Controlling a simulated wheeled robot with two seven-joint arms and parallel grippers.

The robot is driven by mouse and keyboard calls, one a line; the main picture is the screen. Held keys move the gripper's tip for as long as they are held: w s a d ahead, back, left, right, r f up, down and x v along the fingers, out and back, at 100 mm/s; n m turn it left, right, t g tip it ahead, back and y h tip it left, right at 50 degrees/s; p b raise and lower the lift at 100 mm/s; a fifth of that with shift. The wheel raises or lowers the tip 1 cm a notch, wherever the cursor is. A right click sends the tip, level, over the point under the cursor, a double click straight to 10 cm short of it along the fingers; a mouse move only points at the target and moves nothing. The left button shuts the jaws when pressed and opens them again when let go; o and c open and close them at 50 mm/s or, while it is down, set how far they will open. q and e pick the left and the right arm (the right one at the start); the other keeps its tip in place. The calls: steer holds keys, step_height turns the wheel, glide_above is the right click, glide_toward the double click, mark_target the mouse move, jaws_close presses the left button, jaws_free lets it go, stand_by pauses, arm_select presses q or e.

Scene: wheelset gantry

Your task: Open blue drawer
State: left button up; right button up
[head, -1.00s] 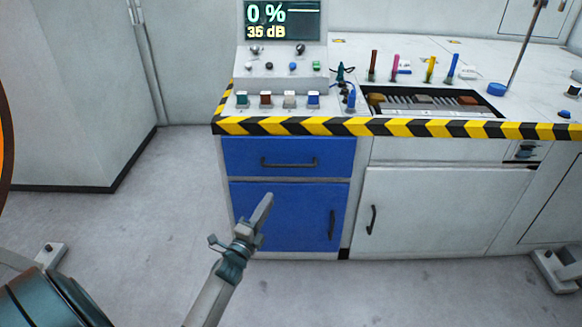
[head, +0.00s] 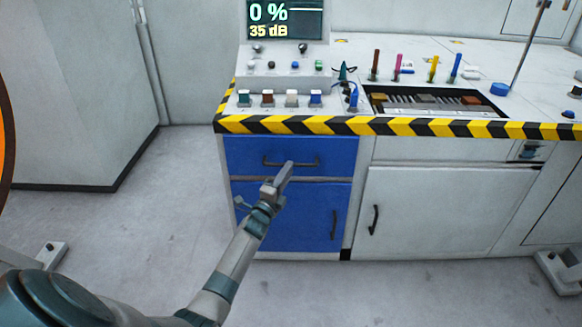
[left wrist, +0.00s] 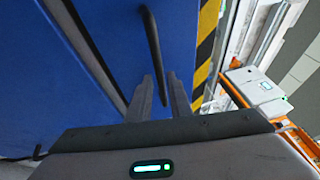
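The blue drawer (head: 240,150) is the upper blue front of the cabinet and looks closed. Its dark bar handle (head: 272,163) runs horizontally across it; the handle also shows in the left wrist view (left wrist: 151,45). My right gripper is not in view.
A blue door (head: 300,228) with a vertical handle sits below the drawer. A white cabinet (head: 430,215) stands to its right. The striped counter edge (head: 290,125) overhangs above, with a control panel (head: 280,70) on top.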

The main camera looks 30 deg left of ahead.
arm_select(q)
steer(key=shift+x, duration=1.75)
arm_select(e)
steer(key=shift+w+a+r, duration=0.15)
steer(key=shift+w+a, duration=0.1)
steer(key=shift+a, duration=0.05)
arm_select(q)
jaws_close()
steer(key=shift+s, duration=0.1)
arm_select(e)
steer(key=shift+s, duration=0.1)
